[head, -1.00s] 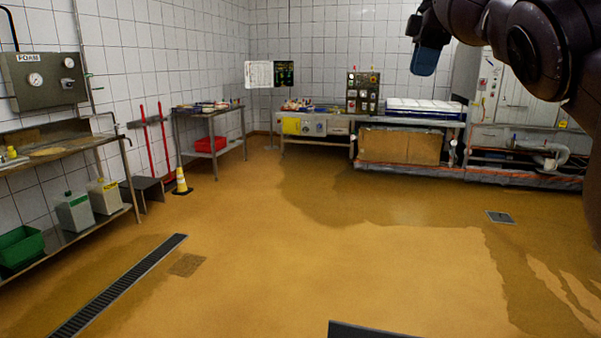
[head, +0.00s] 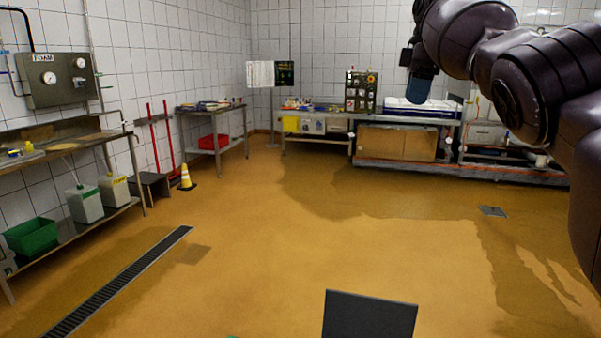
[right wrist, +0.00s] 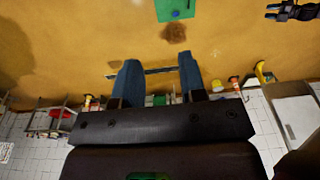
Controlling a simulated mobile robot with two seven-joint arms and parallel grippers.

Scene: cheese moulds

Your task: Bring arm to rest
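My right arm comes in from the right in the head view. Its gripper (head: 421,84) hangs at the top right, in front of the back wall, with a blue finger pointing down. In the right wrist view the two blue fingers of this gripper (right wrist: 160,82) stand well apart with nothing between them. A dark gripper with blue tips (right wrist: 290,11), which looks like my left one, shows small at the top right of the right wrist view. Its opening is too small to tell. No left arm shows in the head view.
Open ochre floor (head: 340,240) lies ahead, with a long drain (head: 120,283) at left. A steel bench (head: 60,150) with containers below lines the left wall.

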